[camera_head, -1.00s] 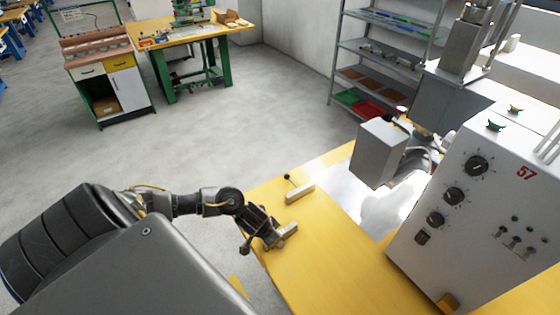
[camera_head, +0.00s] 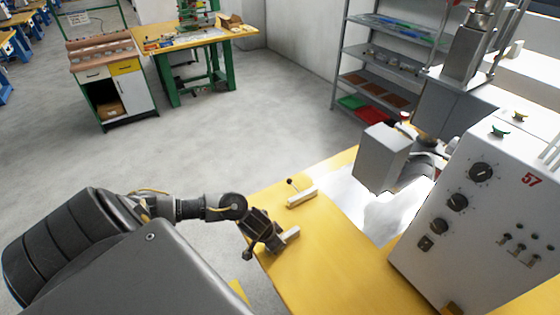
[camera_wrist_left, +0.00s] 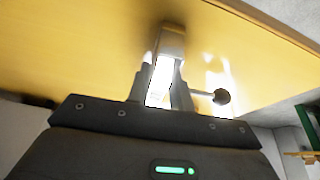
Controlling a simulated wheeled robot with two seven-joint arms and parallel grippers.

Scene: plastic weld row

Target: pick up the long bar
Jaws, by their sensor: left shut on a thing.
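My left gripper (camera_head: 279,238) is at the left edge of the yellow table, shut on a pale bar (camera_head: 292,234) that I take to be the long bar. In the left wrist view the bar (camera_wrist_left: 172,42) runs between the two fingers, with its far end over the yellow surface. A dark ball knob on a thin rod (camera_wrist_left: 221,96) sticks out beside the fingers. A gap between bar and table cannot be made out. A second pale bar (camera_head: 302,198) lies a little farther back, with a small dark knob beside it. My right gripper is not in view.
The yellow table (camera_head: 330,255) is clear in front of the bars. A grey machine cabinet with dials (camera_head: 480,215) stands at the right, with a grey block (camera_head: 380,158) behind the table's bright patch. Shelves (camera_head: 375,90) stand farther back.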

